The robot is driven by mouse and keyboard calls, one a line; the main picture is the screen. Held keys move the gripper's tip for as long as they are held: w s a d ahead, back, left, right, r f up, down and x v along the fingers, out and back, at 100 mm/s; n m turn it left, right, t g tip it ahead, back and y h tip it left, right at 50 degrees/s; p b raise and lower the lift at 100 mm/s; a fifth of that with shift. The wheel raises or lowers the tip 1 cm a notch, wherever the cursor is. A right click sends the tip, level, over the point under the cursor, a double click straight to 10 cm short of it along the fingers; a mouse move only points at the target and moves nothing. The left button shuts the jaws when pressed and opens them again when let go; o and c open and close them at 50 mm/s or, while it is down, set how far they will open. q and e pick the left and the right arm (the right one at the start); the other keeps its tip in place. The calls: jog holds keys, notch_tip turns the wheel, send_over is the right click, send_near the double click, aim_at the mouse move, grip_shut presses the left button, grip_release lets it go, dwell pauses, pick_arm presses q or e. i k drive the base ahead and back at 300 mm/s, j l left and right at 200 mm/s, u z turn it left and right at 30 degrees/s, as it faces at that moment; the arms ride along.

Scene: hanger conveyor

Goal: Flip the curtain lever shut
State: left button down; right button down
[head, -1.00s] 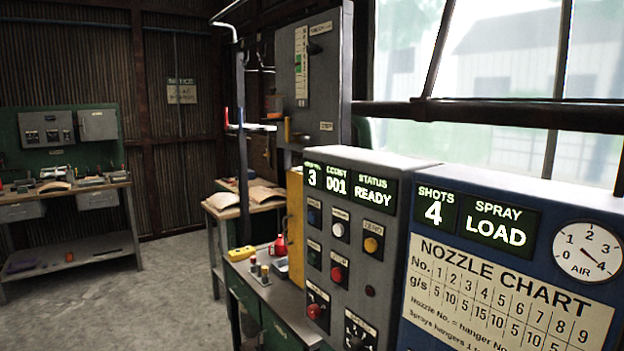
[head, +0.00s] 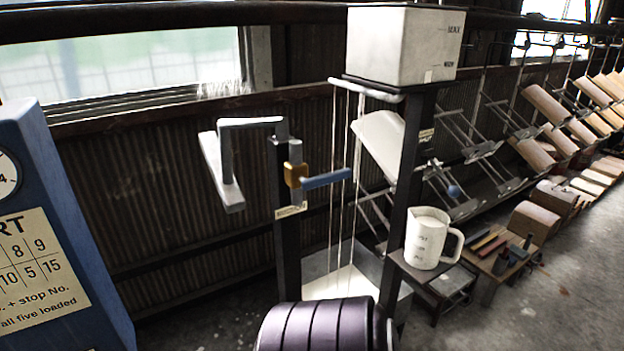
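A lever with a blue handle (head: 327,179) sticks out to the right, nearly level, from a brass-coloured valve body (head: 296,175) on a dark post. It looks like the curtain lever, but the small label (head: 291,211) below it is too blurred to read. Thin pale vertical lines (head: 346,180) run down beside the handle's end, above a pale tray (head: 335,284). Neither of my grippers is in view.
A white tank (head: 404,46) stands on the frame above. A white jug (head: 428,238) sits on a small stand at right. Racks of hanging panels (head: 548,104) run off to the right. A blue cabinet (head: 60,210) fills the left edge. A dark ribbed cylinder shows at bottom centre.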

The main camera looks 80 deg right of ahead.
aim_at(454, 191)
jog(key=z, duration=3.5)
